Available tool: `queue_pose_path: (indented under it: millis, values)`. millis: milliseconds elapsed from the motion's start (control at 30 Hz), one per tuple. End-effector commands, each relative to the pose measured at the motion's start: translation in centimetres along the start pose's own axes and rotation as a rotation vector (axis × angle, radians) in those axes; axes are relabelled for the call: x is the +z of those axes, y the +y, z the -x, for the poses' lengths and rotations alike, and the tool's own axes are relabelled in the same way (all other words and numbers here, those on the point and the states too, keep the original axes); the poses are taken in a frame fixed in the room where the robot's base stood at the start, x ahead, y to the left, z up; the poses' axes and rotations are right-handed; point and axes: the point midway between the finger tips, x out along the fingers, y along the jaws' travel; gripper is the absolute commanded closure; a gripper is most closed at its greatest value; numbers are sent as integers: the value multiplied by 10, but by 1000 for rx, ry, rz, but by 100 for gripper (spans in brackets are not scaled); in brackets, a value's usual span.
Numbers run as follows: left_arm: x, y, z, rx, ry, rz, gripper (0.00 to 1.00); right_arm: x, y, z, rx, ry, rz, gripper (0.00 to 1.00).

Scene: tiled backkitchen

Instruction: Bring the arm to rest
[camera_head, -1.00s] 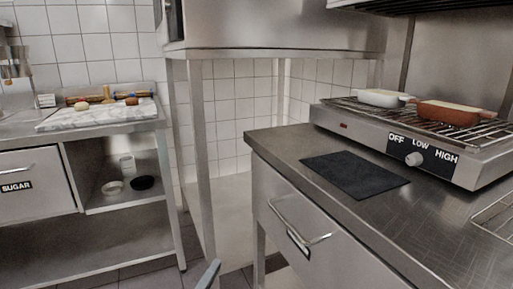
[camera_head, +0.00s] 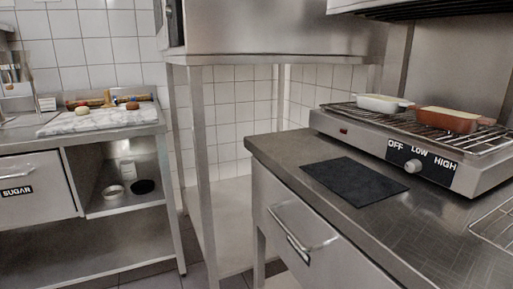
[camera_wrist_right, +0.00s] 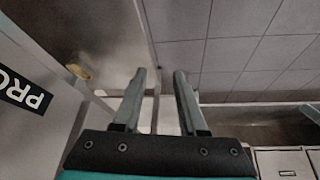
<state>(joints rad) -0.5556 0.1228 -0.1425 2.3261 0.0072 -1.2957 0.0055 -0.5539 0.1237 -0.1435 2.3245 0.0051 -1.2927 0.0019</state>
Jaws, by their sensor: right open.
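My right gripper (camera_wrist_right: 161,76) shows in the right wrist view, with its two grey fingers apart and nothing between them. Beyond the fingers are a pale metal surface and grey tiles. The head view shows no part of either arm or gripper. My left gripper is in no view.
In the head view, a counter (camera_head: 285,150) at right bears a dark mat (camera_head: 353,181) and a grill (camera_head: 425,160) with two dishes. A marble board (camera_head: 100,119) lies on the left counter. A panel marked "PRO" (camera_wrist_right: 25,90) is left of the gripper in the wrist view.

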Motion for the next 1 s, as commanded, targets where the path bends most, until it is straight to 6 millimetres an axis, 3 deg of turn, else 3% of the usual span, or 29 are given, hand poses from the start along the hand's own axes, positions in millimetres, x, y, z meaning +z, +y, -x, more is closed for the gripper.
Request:
queue_pose_path:
  millis: [267,467,700,1000]
  values:
    - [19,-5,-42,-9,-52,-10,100,19,5,-42,7,-53,6,59]
    - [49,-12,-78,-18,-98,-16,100,50,11,-78,16,-101,11,59]
    - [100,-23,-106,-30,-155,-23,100,101,22,-106,28,-158,18,59]
    - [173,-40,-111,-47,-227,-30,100,175,38,-110,45,-230,25,59]
